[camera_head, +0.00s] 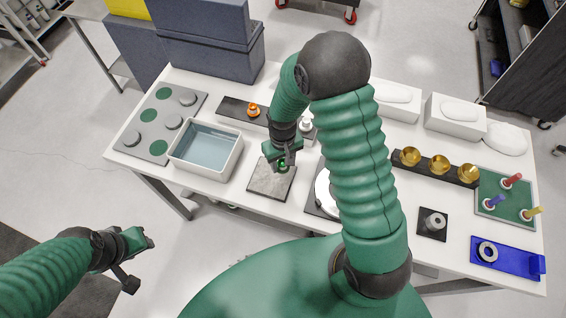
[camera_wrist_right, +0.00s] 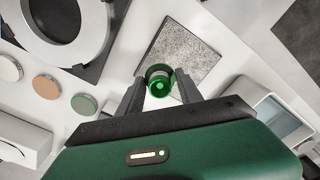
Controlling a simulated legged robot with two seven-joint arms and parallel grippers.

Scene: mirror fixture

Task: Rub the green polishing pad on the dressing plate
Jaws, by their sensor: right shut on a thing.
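The green polishing pad (camera_head: 283,165) is held in my right gripper (camera_head: 285,161), whose arm reaches over the table. In the wrist view the pad (camera_wrist_right: 160,84) shows as a round green knob between the two dark fingers (camera_wrist_right: 158,92). The dressing plate (camera_head: 268,183) is a grey speckled square on the table. The pad overlaps the plate's far part in the head view. The plate (camera_wrist_right: 190,50) also shows behind the pad in the wrist view. I cannot tell whether pad and plate touch. My left gripper (camera_head: 138,262) is open and empty, off the table's front left.
A water-filled basin (camera_head: 205,150) stands left of the plate. A round mirror (camera_head: 324,194) on a dark base lies to the right, partly hidden by my arm. A dark rack (camera_head: 236,107) with an orange knob (camera_head: 253,110) is behind. White boxes (camera_head: 455,117) stand back right.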

